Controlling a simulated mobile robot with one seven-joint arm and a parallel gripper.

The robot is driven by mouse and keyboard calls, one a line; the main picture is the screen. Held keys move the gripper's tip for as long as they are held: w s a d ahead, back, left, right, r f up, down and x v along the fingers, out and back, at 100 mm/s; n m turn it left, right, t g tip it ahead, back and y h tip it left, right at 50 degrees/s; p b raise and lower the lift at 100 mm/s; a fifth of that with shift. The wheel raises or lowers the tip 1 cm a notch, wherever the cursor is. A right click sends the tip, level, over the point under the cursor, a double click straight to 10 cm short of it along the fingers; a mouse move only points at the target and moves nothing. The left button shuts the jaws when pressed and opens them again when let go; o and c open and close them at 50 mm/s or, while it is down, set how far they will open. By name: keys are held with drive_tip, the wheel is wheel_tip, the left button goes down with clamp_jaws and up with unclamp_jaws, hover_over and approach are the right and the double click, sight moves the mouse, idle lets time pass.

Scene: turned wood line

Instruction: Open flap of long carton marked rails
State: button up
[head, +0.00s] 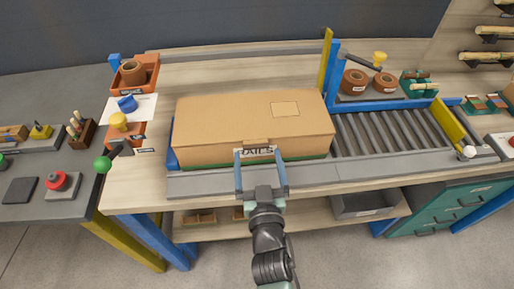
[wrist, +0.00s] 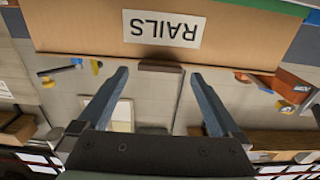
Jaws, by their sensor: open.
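The long cardboard carton (head: 225,118) lies on the bench, its top flat and closed. A white label reading RAILS (head: 262,152) is on its near side; it shows upside down in the wrist view (wrist: 163,28). A small brown tab (head: 257,142) sits at the top near edge, above the label; in the wrist view the tab (wrist: 161,66) lies between the fingertips. My gripper (head: 259,153) is open and empty, with its two blue fingers at the carton's near side, one on each side of the label. I cannot tell whether they touch the carton.
A roller conveyor (head: 385,137) lies right of the carton, with a blue and yellow post (head: 328,66) at the carton's far right corner. Orange bins (head: 150,68) and a yellow-topped item (head: 118,121) stand to the left. A grey bin (head: 362,205) is below the bench.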

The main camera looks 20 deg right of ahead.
drive_tip(key=shift+p+x, duration=0.3)
drive_tip(key=shift+x, duration=0.9)
clamp_jaws()
